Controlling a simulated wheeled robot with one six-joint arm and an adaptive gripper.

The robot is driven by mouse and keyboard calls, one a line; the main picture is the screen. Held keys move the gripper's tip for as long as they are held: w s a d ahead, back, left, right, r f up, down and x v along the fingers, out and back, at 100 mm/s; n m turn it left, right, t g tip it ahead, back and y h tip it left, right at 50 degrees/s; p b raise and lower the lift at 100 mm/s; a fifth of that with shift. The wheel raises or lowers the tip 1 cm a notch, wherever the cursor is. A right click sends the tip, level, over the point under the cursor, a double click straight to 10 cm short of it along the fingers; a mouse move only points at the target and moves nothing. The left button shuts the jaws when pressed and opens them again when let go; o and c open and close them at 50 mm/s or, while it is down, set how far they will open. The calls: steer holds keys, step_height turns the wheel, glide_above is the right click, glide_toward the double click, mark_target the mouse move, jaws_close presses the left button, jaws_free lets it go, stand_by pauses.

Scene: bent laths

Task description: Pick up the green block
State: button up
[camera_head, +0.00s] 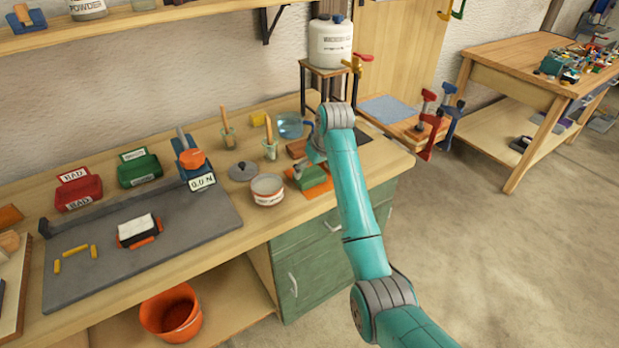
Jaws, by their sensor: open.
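A green block (313,178) sits on an orange mat (317,191) near the right front of the workbench. My gripper (303,166) is at the end of the teal arm, low over the workbench and close to the block. It is small in view and partly hidden by my wrist, but it is open. I cannot tell whether it touches the block or how the fingers stand around it.
A white pot (267,190) and a grey lid (243,172) are left of the block. A glass bowl (290,126) and a brown block (297,149) are behind. A green bin (139,169), red bin (78,190) and grey tray (90,265) are further left.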

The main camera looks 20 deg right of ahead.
mark_target(310, 174)
steer(key=shift+x, duration=1.6)
steer(key=shift+w, duration=0.1)
